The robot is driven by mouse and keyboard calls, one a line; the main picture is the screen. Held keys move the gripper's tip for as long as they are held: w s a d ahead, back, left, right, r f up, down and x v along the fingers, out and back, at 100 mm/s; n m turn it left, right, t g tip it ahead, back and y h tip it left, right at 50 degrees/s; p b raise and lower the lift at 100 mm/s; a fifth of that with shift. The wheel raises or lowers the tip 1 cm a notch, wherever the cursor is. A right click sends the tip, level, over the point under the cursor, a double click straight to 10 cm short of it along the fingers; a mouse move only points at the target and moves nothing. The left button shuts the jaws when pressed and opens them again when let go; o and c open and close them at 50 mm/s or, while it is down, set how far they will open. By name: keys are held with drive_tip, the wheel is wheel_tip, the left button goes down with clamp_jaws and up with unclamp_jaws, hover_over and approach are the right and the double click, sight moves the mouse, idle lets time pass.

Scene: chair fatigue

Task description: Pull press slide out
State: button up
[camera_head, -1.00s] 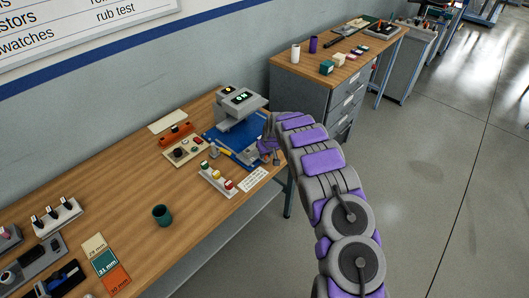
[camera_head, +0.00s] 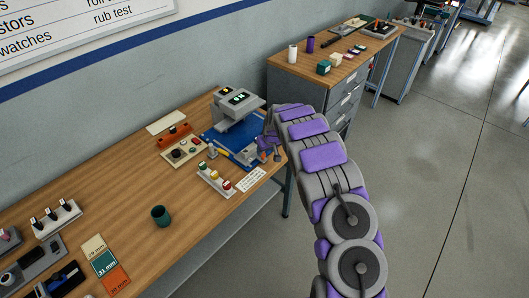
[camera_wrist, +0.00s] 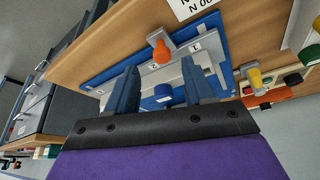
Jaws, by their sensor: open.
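The press (camera_head: 238,106) stands at the back of the wooden bench, with a grey body on a blue base plate (camera_head: 213,136). In the wrist view, the slide (camera_wrist: 180,72) is a grey plate over the blue base (camera_wrist: 105,85), with an orange knob (camera_wrist: 161,52) at its near end. My gripper (camera_head: 268,146) is at the right front corner of the press. In the wrist view my gripper (camera_wrist: 160,72) is open, its two blue-grey fingers apart, one on each side of the line to the orange knob. Contact with the knob cannot be told.
A strip of coloured buttons (camera_head: 216,180) and a white label card (camera_head: 251,179) lie in front of the press. A yellow-handled part (camera_head: 222,152) is close by. A second bench (camera_head: 285,75) with drawers is behind my arm.

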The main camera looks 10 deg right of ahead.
drive_tip(key=p+v, duration=0.1)
drive_tip(key=v, duration=1.1)
drive_tip(key=shift+s+d+r, duration=0.2)
drive_tip(key=shift+s+r, duration=0.1)
drive_tip(key=s+a+r+m+g, duration=0.1)
drive_tip(key=s+r, duration=0.4)
drive_tip(key=s, duration=0.4)
drive_tip(key=s+a+r+g, duration=0.1)
drive_tip(key=s+r, duration=0.4)
drive_tip(key=s, duration=0.4)
drive_tip(key=s+a+r+m+g, duration=0.1)
drive_tip(key=s+a+r, duration=0.1)
drive_tip(key=s+r, duration=0.5)
drive_tip(key=s+a+f+g+h, duration=0.1)
drive_tip(key=s+g, duration=0.2)
drive_tip(key=s, duration=2.5)
drive_tip(key=shift+s+a+m, duration=0.2)
drive_tip(key=shift+s+m, duration=0.1)
drive_tip(key=shift+s, duration=0.1)
drive_tip(key=shift+c, duration=0.3)
